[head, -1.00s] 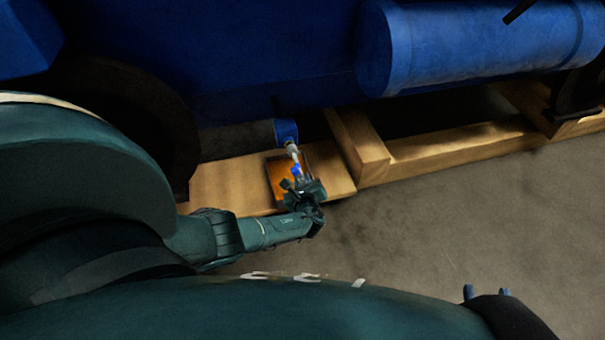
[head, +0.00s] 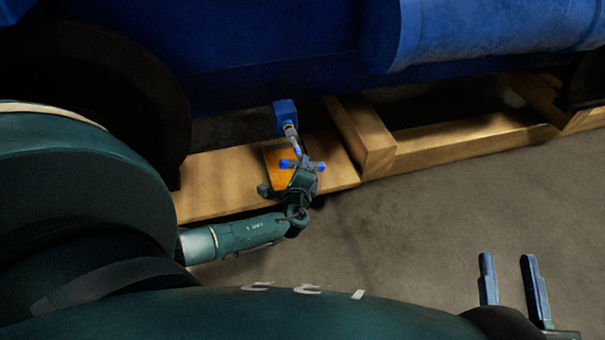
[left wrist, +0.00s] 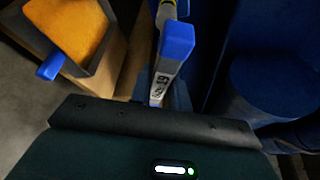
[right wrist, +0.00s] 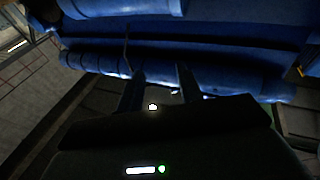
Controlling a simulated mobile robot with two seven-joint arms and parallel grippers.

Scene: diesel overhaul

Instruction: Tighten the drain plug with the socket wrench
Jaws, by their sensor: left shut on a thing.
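The socket wrench (head: 291,140) has a grey shaft and blue parts near its lower end. My left gripper (head: 302,172) is shut on it below the engine's side. The wrench's upper end meets a small blue block (head: 285,112) under the engine. The drain plug itself cannot be made out there. In the left wrist view the wrench (left wrist: 164,72) shows a marked grey face and a blue end, with a yellowish band beyond. My right gripper (head: 512,280) is open and empty at the lower right, its two fingers apart.
An orange-bottomed tray (head: 275,155) lies on the wooden board (head: 215,185) just behind my left gripper. Timber beams (head: 450,142) run below the blue engine (head: 270,50). A dark round wheel-like part stands at left. The grey floor (head: 420,220) at right is clear.

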